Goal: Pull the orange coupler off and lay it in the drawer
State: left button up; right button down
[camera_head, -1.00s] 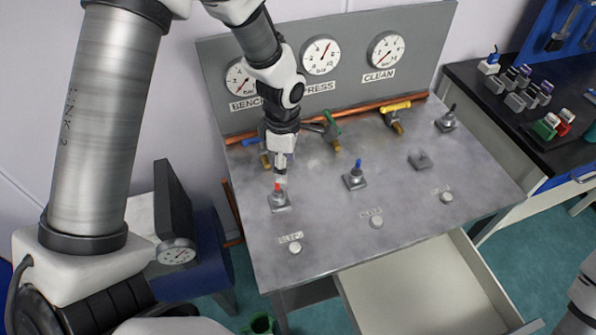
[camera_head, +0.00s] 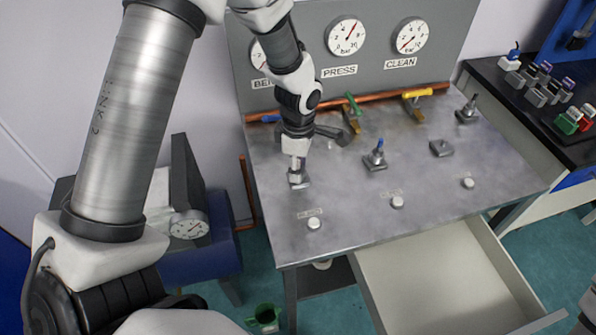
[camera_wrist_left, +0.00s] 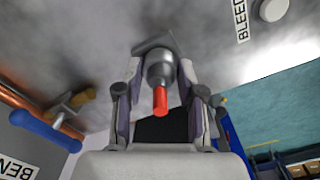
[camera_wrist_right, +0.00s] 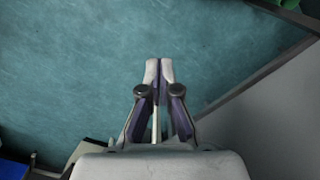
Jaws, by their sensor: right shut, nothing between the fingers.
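The orange coupler (camera_wrist_left: 160,98) shows in the left wrist view as a red-orange tip on a grey metal fitting (camera_wrist_left: 160,66) rising from a square base. My left gripper (camera_wrist_left: 160,75) is open, with one finger on each side of the fitting; I cannot tell whether they touch it. In the head view, my left gripper (camera_head: 296,177) points down at the base and hides the coupler. The drawer (camera_head: 430,287) under the bench stands pulled out, its visible inside bare. My right gripper (camera_wrist_right: 158,66) is shut and empty above the floor.
The grey bench (camera_head: 350,235) also carries a blue-tipped fitting (camera_head: 377,153), a dark-tipped fitting (camera_head: 467,112), a bare base (camera_head: 441,148) and several white knobs. Valves and a copper pipe (camera_head: 385,98) run along the back. A dark side counter (camera_head: 510,95) stands right.

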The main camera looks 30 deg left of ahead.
pick_arm(q)
jog(key=shift+r+p, duration=2.05)
jog(key=shift+r, duration=0.4)
grip_shut()
jog(key=shift+f, duration=0.1)
